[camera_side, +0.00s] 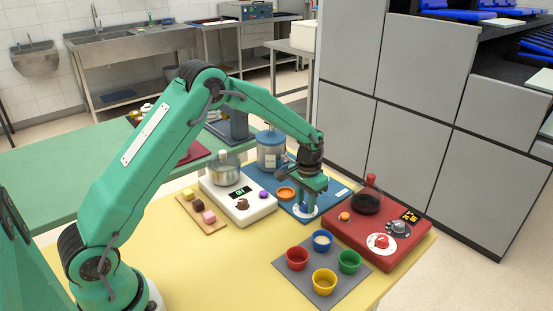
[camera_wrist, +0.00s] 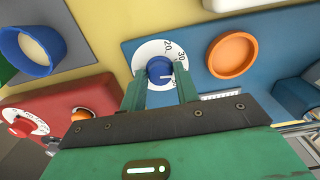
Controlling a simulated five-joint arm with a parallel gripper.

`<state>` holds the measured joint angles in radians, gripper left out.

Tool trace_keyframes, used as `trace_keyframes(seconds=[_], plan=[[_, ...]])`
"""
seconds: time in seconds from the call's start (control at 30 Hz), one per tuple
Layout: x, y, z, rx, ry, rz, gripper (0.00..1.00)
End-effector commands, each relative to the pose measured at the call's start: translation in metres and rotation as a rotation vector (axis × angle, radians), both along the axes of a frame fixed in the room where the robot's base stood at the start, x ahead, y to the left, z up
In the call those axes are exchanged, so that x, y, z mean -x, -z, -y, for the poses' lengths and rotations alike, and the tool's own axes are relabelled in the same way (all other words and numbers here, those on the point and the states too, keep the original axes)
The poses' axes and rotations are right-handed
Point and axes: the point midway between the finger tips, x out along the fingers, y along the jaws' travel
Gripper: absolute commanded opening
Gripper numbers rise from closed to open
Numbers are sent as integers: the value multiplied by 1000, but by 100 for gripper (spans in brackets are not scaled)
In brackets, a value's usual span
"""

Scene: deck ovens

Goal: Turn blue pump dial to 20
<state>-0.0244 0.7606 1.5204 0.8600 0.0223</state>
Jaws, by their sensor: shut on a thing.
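The blue pump dial (camera_wrist: 159,68) is a round blue knob on a white numbered plate (camera_wrist: 150,50), set in the blue pump base (camera_wrist: 205,60). In the wrist view the 20 shows at the plate's top right and the 30 to its right. A small white mark on the knob points roughly right, below the 30; the exact reading cannot be told. My gripper (camera_wrist: 161,78) is shut on the knob, one green finger on each side.
An orange bowl (camera_wrist: 232,54) sits beside the dial. A red unit (camera_side: 370,240) with a red knob and a pan stands to the right. Several coloured cups stand on a grey mat (camera_side: 300,275) in front.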

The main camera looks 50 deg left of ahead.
Motion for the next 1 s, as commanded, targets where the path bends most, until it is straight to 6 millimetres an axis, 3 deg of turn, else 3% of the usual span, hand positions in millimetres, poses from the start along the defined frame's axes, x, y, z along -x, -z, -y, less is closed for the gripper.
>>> trace_keyframes(seconds=[1.0], plan=[[1,0,0,-1,-953,-4,8]])
